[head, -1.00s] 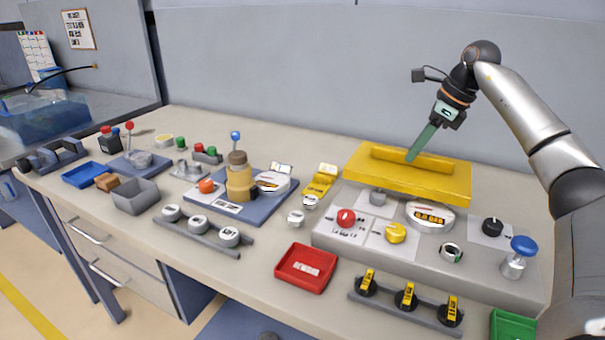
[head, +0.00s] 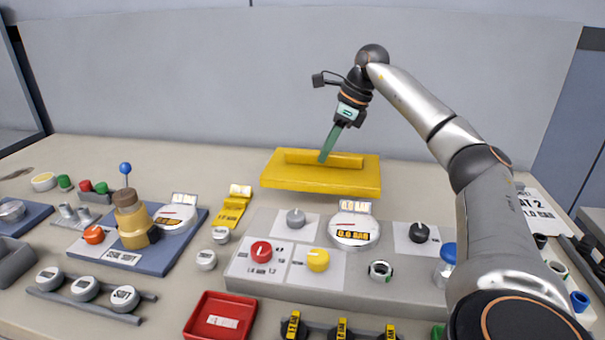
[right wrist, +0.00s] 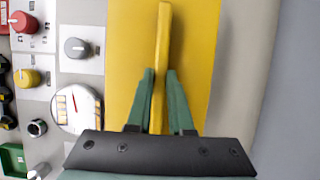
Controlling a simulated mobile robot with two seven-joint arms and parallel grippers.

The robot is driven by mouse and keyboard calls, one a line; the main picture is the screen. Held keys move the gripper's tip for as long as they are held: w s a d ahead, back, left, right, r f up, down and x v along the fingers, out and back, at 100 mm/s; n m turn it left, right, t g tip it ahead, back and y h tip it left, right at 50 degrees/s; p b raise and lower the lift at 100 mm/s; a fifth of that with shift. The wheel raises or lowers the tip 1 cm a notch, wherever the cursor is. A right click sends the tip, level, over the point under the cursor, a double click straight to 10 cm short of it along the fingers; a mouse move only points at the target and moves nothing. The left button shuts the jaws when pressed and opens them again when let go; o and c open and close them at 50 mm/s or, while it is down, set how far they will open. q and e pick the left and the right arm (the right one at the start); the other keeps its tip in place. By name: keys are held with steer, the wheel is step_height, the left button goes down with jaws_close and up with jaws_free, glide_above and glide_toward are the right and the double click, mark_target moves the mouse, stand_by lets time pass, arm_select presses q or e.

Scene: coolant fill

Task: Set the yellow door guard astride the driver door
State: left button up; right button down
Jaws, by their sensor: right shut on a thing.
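The yellow door guard (head: 320,178), a broad slab with a raised ridge along its top, is at the back of the bench behind the grey control panel. It also shows in the right wrist view (right wrist: 198,55). My right gripper (head: 324,157) comes down from above with its green fingers shut on the ridge. In the right wrist view the fingers (right wrist: 159,75) stand on both sides of the ridge. I cannot tell whether the guard rests on the bench or hangs just above it. I cannot make out the driver door. My left gripper is not in view.
The grey control panel (head: 285,277) with knobs and a gauge (head: 353,232) stands close in front of the guard. A blue-based pump fixture (head: 145,265) is at left, a red tray (head: 221,317) in front. A grey wall (head: 250,80) rises behind the bench.

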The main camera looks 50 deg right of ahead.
step_height(320, 180, down, 8)
steer(key=shift+r+b, duration=0.1)
steer(key=shift+b, duration=0.8)
steer(key=c, duration=0.8)
jaws_free()
